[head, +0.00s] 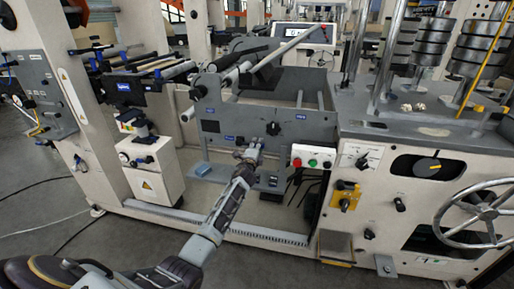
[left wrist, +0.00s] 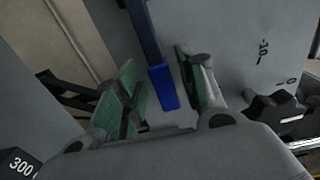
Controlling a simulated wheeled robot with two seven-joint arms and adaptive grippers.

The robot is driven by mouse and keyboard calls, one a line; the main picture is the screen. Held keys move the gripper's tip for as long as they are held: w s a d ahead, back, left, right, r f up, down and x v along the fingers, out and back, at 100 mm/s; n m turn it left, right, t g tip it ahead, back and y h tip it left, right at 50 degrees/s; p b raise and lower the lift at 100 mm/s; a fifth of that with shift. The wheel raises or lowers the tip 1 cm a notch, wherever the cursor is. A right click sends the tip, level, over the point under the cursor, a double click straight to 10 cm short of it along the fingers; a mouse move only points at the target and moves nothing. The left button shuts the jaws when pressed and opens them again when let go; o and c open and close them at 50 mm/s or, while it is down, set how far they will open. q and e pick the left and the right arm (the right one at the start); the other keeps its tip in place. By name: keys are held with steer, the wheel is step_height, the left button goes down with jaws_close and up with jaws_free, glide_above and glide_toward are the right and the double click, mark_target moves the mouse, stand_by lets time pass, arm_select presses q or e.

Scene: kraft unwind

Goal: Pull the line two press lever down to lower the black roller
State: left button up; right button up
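My left gripper (head: 248,154) reaches up from the lower left in the head view, in front of the grey machine panel (head: 240,117). In the left wrist view the left gripper (left wrist: 158,62) is open, with its two green-padded fingers apart. A dark lever with a blue end (left wrist: 163,87) lies between the fingers, with gaps visible on both sides. I cannot pick out this lever in the head view; the gripper may hide it. Dark rollers (head: 237,57) run above the panel, but I cannot tell which is the line two roller. My right gripper is not in view.
A black knob (left wrist: 276,108) with scale marks sits right of the fingers in the left wrist view. A button box (head: 313,157) stands right of the gripper. A large handwheel (head: 482,212) is at far right. The floor at lower left is mostly clear.

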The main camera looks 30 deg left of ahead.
arm_select(q)
steer(key=shift+s, duration=0.1)
steer(key=v, duration=1.1)
steer(key=shift+s, duration=0.4)
stand_by(0.5)
steer(key=shift+s+d+f, duration=0.1)
steer(key=shift+f, duration=0.05)
stand_by(0.4)
